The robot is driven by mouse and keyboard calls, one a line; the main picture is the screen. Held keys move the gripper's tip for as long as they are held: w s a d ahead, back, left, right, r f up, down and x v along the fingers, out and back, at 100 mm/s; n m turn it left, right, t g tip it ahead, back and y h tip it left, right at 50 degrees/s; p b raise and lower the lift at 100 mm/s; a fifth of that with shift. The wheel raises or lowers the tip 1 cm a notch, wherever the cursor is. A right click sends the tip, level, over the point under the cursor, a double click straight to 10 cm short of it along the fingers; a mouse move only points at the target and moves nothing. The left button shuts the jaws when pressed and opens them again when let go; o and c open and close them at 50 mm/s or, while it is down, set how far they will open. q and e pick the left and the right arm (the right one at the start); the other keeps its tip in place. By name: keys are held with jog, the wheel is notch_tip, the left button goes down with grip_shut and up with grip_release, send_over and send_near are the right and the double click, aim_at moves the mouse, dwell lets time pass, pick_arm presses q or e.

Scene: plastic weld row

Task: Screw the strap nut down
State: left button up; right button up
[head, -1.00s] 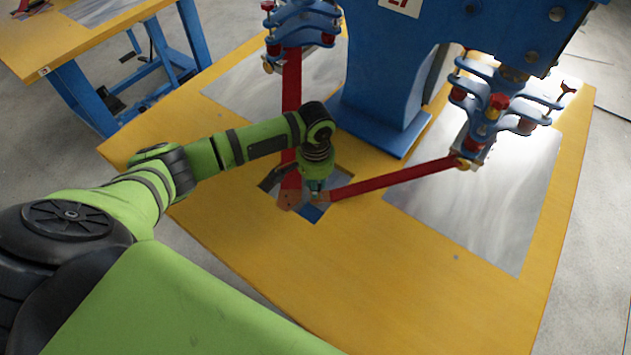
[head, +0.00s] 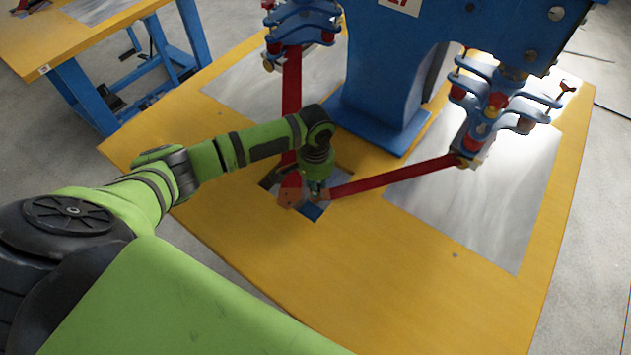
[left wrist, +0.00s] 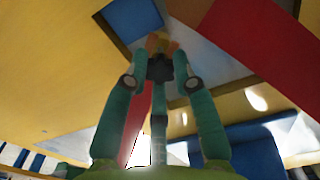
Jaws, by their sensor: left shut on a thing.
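My left gripper (head: 316,190) points down at the near ends of two red straps, over the opening in the yellow table. In the left wrist view its two teal fingers (left wrist: 160,68) close from both sides on a small dark piece, which I take to be the strap nut (left wrist: 160,66). An orange-brown part shows just beyond it. One red strap (head: 292,85) comes down from the left blue clamp. The other red strap (head: 395,179) runs in from the right clamp. The nut is hidden by the gripper in the head view. My right gripper is not in view.
A blue machine column (head: 385,90) stands behind the straps, with blue clamp arms (head: 508,85) on the right. Grey metal plates (head: 485,215) lie on the yellow table (head: 420,290). The table's front part is clear. Another yellow table (head: 85,45) stands at the far left.

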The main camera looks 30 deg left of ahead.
pick_arm(q)
jog(key=shift+f, duration=0.4)
dwell(0.7)
jog(key=shift+p, duration=0.6)
jog(key=shift+f, duration=0.45)
dwell(0.8)
jog(key=m, duration=0.3)
jog(key=shift+r+p, duration=0.1)
jog(key=shift+p, duration=0.25)
jog(key=m, duration=1.6)
jog(key=shift+m, duration=0.3)
